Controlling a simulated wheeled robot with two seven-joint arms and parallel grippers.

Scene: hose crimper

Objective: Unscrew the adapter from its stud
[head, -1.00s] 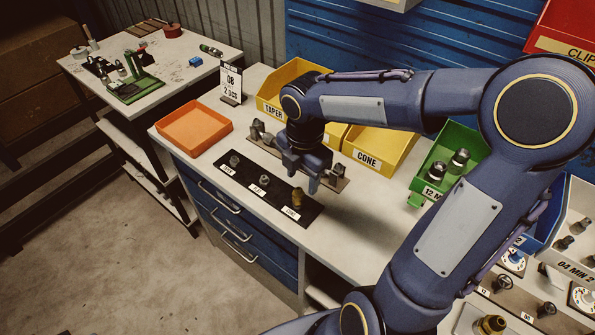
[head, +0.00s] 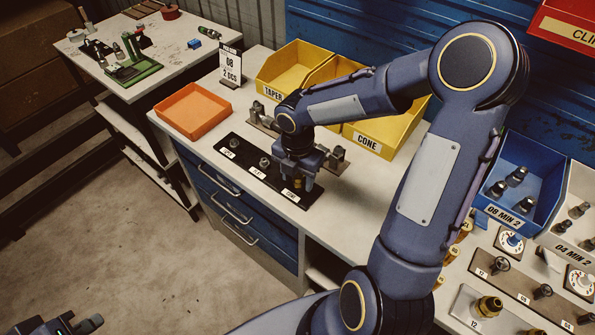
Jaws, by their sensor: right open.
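A black strip (head: 240,152) on the workbench carries a row of labelled studs. Two grey fittings (head: 232,142) (head: 265,162) stand on it. The brass adapter (head: 297,184) stands upright on the stud at the near right end. My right gripper (head: 299,178) points down over that adapter, with its open fingers around the adapter's sides. The fingers and wrist hide most of the adapter, and I cannot tell whether they touch it. Part of my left gripper (head: 62,325) shows at the bottom left edge, far from the bench; its fingers cannot be made out.
Behind the strip, a bracket with grey fittings (head: 335,158) stands close to my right gripper. Yellow TAPER (head: 272,93) and CONE (head: 369,143) bins stand farther back. An orange tray (head: 193,112) lies to the left. A blue bin (head: 505,214) and brass fittings are at right.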

